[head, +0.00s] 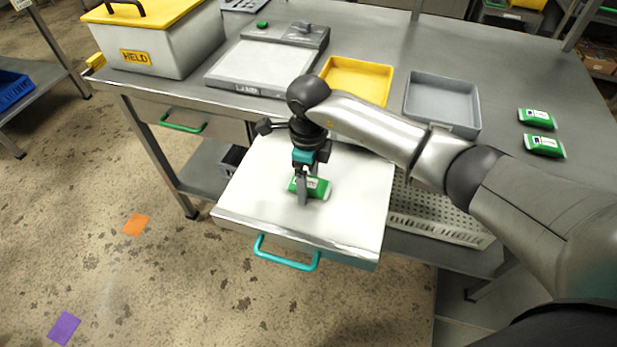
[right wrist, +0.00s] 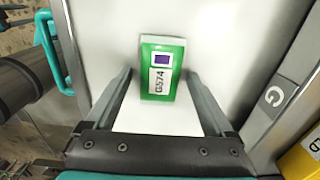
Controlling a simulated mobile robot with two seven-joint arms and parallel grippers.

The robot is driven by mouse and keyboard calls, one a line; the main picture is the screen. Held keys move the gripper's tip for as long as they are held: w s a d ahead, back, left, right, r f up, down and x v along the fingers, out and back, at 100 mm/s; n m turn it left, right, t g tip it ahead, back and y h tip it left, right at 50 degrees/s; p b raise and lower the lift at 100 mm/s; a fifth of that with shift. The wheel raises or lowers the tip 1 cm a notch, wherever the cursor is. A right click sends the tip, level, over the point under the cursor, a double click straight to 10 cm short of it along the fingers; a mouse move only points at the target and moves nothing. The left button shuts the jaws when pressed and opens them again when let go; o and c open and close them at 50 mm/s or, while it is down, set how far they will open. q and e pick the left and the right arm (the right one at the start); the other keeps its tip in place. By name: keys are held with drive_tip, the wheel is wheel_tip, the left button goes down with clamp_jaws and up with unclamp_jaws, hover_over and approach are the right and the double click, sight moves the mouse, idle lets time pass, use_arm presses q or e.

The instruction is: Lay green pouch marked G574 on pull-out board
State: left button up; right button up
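The green pouch marked G574 (head: 318,187) lies on the white top of the pull-out board (head: 255,200). In the right wrist view the pouch (right wrist: 163,68) shows its label with the number and a dark purple square. My right gripper (head: 304,192) points down at the pouch, and one finger hides part of it in the head view. In the right wrist view the fingers (right wrist: 158,76) stand apart on either side of the pouch's near end. My left gripper is not in view.
Two other green pouches (head: 543,145) lie at the bench's right. A yellow tray (head: 357,78), a grey tray (head: 442,102), a flat scale-like device (head: 262,68) and a box marked HELD (head: 160,50) stand behind the board. The board's front is bare around its teal handle (head: 287,262).

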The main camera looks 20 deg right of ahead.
sight(309, 182)
drive_tip(key=shift+r, duration=0.15)
wheel_tip(309, 182, up, 12)
drive_tip(key=shift+r+p, duration=0.1)
drive_tip(key=shift+p, duration=1)
